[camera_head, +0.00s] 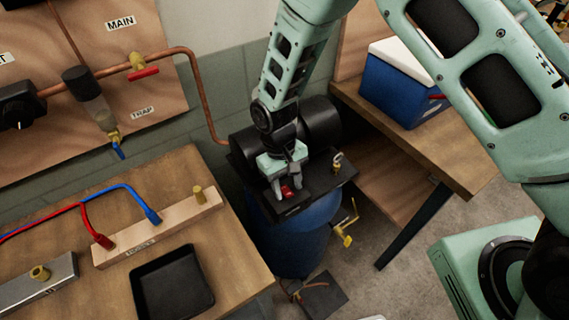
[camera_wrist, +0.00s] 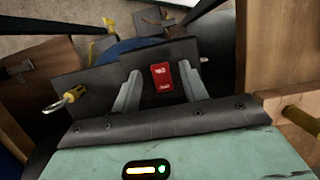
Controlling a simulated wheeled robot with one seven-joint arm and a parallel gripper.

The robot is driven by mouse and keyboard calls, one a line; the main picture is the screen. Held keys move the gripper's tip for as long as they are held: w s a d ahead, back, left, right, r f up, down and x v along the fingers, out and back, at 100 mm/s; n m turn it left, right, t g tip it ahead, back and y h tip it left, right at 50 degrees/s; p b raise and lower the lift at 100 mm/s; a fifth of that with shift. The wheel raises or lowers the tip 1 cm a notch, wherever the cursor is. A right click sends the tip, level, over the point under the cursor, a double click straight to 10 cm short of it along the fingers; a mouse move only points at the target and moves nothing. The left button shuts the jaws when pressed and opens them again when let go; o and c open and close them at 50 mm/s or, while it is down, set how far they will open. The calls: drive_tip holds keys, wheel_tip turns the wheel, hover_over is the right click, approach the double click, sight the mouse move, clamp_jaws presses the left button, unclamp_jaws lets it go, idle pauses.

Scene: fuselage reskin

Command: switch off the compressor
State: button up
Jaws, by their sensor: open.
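The compressor has a blue tank (camera_head: 290,245) and a black motor (camera_head: 320,122) on top, standing between the two benches. A red rocker switch (camera_head: 287,190) sits on its black top plate. The switch also shows in the wrist view (camera_wrist: 162,76), with small white marks on its face. My gripper (camera_head: 288,187) points down over the switch. In the wrist view my gripper (camera_wrist: 162,88) is open, with one finger on each side of the switch and nothing between them but the switch. I cannot tell whether the fingertips touch the plate.
A brass ring-pull valve (camera_head: 337,163) stands right of the switch, and a yellow drain valve (camera_head: 346,238) hangs on the tank's side. The left bench holds a black tray (camera_head: 172,284) and a hose block (camera_head: 160,228). A blue cooler (camera_head: 400,85) stands on the right bench.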

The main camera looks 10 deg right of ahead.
drive_tip(key=b+v, duration=0.4)
drive_tip(key=v, duration=1.3)
drive_tip(key=shift+d, duration=0.1)
